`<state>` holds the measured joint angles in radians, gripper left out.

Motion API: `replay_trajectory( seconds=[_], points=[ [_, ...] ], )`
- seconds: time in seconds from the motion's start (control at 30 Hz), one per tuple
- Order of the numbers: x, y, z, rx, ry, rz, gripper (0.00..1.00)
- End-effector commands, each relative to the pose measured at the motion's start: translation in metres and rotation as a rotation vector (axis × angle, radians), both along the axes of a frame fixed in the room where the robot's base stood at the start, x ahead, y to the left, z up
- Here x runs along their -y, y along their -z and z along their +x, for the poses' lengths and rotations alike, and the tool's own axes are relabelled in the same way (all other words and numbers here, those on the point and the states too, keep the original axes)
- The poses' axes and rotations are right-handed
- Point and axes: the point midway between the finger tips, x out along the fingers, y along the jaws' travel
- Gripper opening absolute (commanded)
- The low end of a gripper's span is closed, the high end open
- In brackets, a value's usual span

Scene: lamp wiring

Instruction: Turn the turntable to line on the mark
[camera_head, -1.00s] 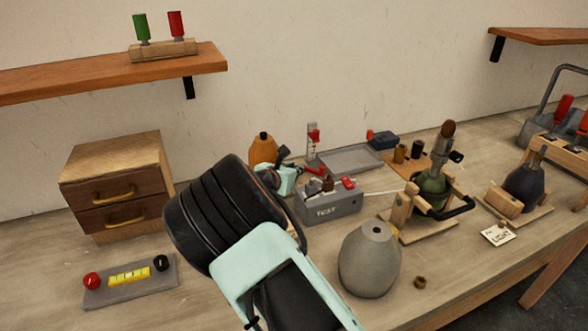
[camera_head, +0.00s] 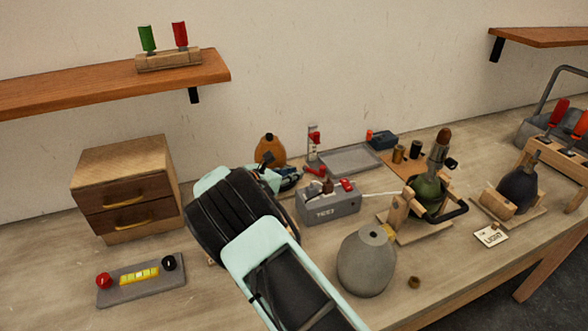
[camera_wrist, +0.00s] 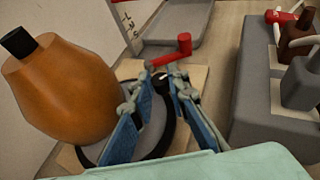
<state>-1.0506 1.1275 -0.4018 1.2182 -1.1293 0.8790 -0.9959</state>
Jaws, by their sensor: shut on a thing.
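The turntable (camera_wrist: 88,155) is a grey disc with a dark rim on a pale wooden board, partly hidden by my fingers. An orange-brown lamp body (camera_wrist: 58,88) with a black neck stands at its left, tilted in the wrist view; it also shows in the head view (camera_head: 270,151). A red handle (camera_wrist: 172,52) rises just beyond my fingertips. My gripper (camera_wrist: 166,84) has its blue-padded fingers either side of a small dark part with a pale spot at the turntable. It is shut on this part, whose shape is mostly hidden. I cannot make out the alignment mark.
A grey test box (camera_head: 330,207) stands close right of my gripper. A grey tray (camera_head: 352,158) lies behind. A grey lamp body (camera_head: 366,263) and a green bottle lamp in a wooden stand (camera_head: 400,222) are to the right. A drawer cabinet (camera_head: 125,187) stands left.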

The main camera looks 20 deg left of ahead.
Motion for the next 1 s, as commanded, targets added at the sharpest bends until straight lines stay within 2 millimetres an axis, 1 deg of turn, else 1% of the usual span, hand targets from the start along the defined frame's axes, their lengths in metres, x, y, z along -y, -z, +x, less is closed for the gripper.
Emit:
replay_trajectory(
  seconds=[0.4, 1.0],
  points=[
    [-0.005, 0.003, -0.01, 0.003, 0.184, 0.002, 0.0],
    [-0.008, 0.001, -0.017, 0.004, 0.332, 0.001, 0.0]
  ],
)
